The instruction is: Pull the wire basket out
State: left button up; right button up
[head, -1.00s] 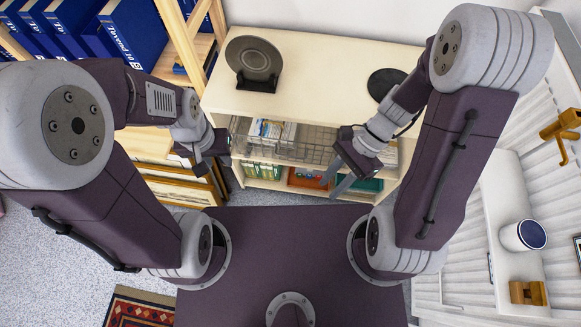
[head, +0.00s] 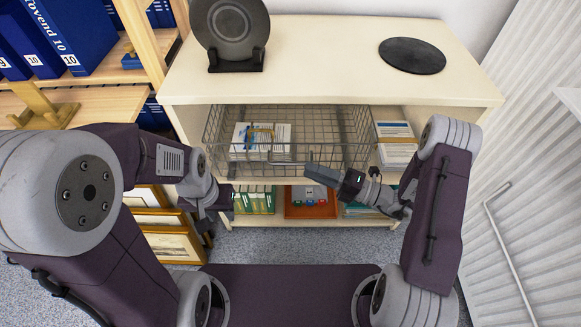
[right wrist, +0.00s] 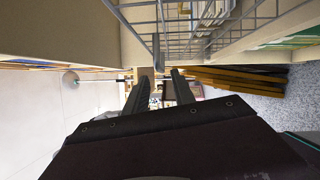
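The wire basket (head: 340,130) sits in the shelf's upper compartment, with papers and a yellow-banded bundle (head: 262,137) in its left part. A short grey bar, seemingly its handle (head: 288,163), shows at the front; a grey bar (right wrist: 157,50) also shows near the fingertips in the right wrist view. My right gripper (head: 322,174) is in front of the basket's lower front, pointing left. In the right wrist view its two fingers (right wrist: 160,88) are apart with nothing clearly between them. My left gripper (head: 218,205) hangs left of the shelf front; its fingers are unclear.
Papers (head: 396,142) lie right of the basket. Below are green binders (head: 255,200) and an orange tray (head: 310,203). A black plate on a stand (head: 232,32) and a black disc (head: 412,55) are on top. Framed prints (head: 165,243) lean at the left.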

aim_at(290, 163)
jog(key=b+x, duration=0.1)
jog(key=x, duration=0.2)
jog(key=b+x, duration=0.1)
jog(key=x, duration=0.2)
jog(key=shift+a+f, duration=0.15)
jog(key=shift+a, duration=0.1)
jog(key=shift+w+a, duration=0.2)
jog(key=shift+a, duration=0.1)
grip_shut()
dwell(0.8)
